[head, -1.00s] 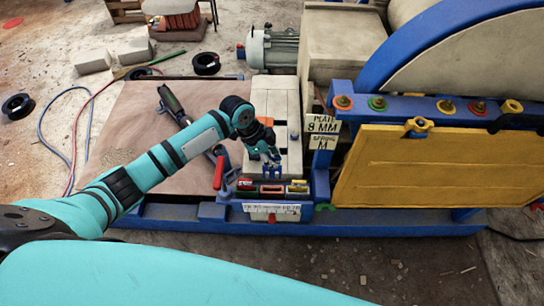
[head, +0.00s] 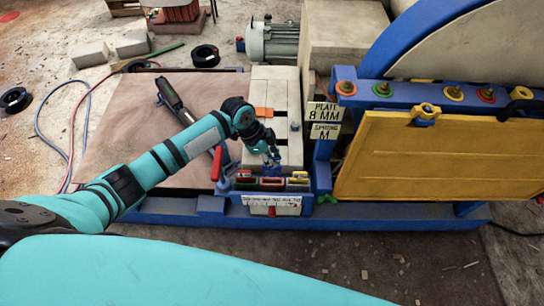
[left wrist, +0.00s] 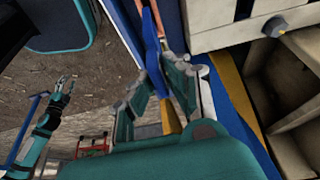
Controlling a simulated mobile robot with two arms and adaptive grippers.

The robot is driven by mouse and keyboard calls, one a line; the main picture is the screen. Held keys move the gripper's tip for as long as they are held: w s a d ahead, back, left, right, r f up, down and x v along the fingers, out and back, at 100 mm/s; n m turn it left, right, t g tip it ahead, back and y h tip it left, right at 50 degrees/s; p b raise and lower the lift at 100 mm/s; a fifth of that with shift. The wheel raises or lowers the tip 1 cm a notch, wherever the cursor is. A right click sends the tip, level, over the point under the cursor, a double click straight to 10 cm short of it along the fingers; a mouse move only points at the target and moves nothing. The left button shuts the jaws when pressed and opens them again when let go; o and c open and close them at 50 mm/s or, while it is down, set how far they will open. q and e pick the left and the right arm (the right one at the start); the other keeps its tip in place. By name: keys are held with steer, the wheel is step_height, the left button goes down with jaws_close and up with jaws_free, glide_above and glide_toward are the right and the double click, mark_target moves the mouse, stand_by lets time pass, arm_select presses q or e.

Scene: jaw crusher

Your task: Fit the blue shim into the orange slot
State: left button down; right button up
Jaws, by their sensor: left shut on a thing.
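My left gripper (head: 271,158) hangs over the front of the beige block, just above and behind the colored slot rack. It is shut on the blue shim (head: 274,169). In the left wrist view the shim (left wrist: 152,45) shows as a thin blue strip between the fingers (left wrist: 163,82). The orange-rimmed slot (head: 271,184) is the middle one of the rack, just below the shim. I cannot tell whether the shim touches it. My right gripper (left wrist: 62,87) shows small in the left wrist view, empty, its fingers apart.
A red lever (head: 217,163) stands left of the rack. An orange patch (head: 262,112) lies on the beige block. The yellow panel (head: 430,160) fills the right side.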

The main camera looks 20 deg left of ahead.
mark_target(275, 176)
arm_select(q)
steer(key=shift+f+b, duration=0.95)
steer(key=shift+f, duration=0.6)
steer(key=shift+f, duration=0.3)
steer(key=shift+f+b, duration=1.85)
steer(key=shift+f, duration=0.45)
steer(key=c, duration=1.2)
jaws_free()
steer(key=shift+c, duration=0.2)
steer(key=v, duration=1.2)
